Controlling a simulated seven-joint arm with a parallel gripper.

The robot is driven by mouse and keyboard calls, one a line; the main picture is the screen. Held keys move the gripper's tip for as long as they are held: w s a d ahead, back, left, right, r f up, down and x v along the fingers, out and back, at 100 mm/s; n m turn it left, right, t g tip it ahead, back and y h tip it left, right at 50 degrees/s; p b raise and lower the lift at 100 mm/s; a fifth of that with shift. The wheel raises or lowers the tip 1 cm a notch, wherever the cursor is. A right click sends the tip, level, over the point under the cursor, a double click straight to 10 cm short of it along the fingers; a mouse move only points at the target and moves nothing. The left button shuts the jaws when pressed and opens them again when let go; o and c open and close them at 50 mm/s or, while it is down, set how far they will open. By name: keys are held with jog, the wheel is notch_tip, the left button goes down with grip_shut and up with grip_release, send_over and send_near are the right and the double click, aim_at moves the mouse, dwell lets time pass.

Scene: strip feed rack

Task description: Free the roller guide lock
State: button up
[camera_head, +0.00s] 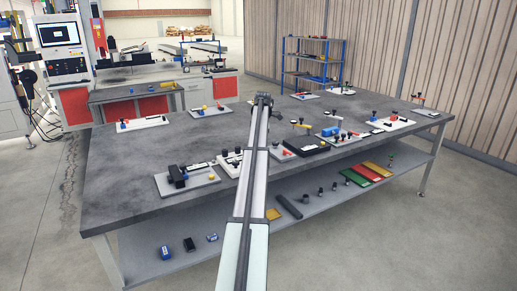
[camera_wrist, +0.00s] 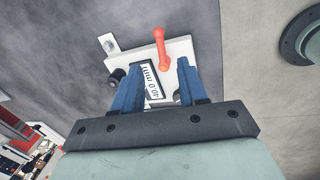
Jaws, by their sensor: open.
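In the wrist view, my gripper (camera_wrist: 160,66) is open, with its two blue fingers apart and nothing seen between their tips but the unit beyond. The unit has a pale plate (camera_wrist: 186,47) on the grey bench, with an orange-red lever (camera_wrist: 160,48) on it. The lever's upper end stands just past the fingertips; I cannot tell whether they touch it. A black-framed label (camera_wrist: 152,84) with a number in mm lies between the fingers. A black knob (camera_wrist: 117,75) sits left of the left finger. The fingers hide part of the plate. Which part is the roller guide lock is not marked.
In the head view, my arm reaches across the grey workbench (camera_head: 130,160). Several small fixtures stand on it, including a black clamp on a plate (camera_head: 205,179) at the front and a blue-framed unit (camera_head: 332,130) to the right. The bench's left part is mostly clear.

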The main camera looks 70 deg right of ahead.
jog(key=shift+s+a+r, duration=0.1)
jog(key=shift+a+r, duration=0.05)
jog(key=shift+r, duration=0.7)
jog(key=shift+s+a+r, duration=0.1)
jog(key=shift+r, duration=0.75)
jog(key=shift+s+a+r, duration=0.1)
jog(key=shift+a+r, duration=0.05)
jog(key=shift+r, duration=0.7)
